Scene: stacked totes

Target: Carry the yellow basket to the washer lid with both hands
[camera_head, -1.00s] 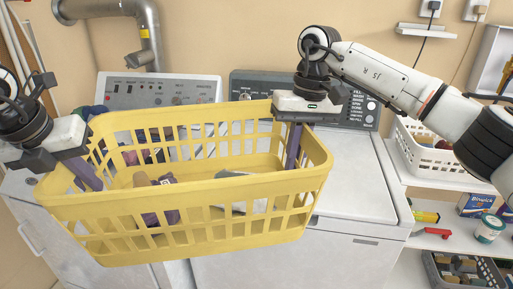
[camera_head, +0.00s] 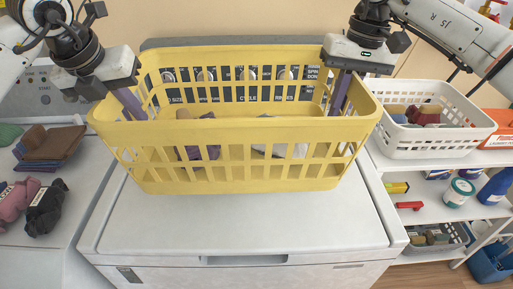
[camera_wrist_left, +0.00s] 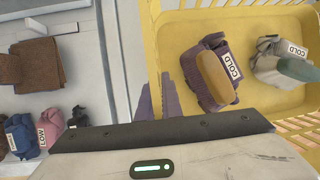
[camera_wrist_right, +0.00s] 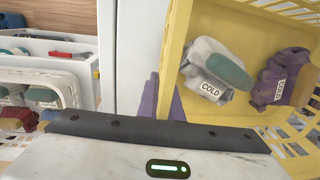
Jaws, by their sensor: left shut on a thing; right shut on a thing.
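The yellow basket (camera_head: 235,129) hangs or rests level over the white washer lid (camera_head: 240,230); I cannot tell whether its bottom touches. My left gripper (camera_head: 130,103) is shut on the basket's left end wall, and my right gripper (camera_head: 340,92) is shut on its right end wall. Inside the basket lie a purple bundle labelled COLD (camera_wrist_left: 205,85) and a grey-white bundle labelled COLD (camera_wrist_right: 212,72). The front part of the lid is bare. The basket hides the rear of the lid and part of the control panel behind it.
On the left machine lie folded brown cloths (camera_head: 52,142) and pink and dark bundles (camera_head: 45,208). A white basket (camera_head: 437,143) with cloth items stands close on the right, above a shelf with bottles and a tub (camera_head: 459,192).

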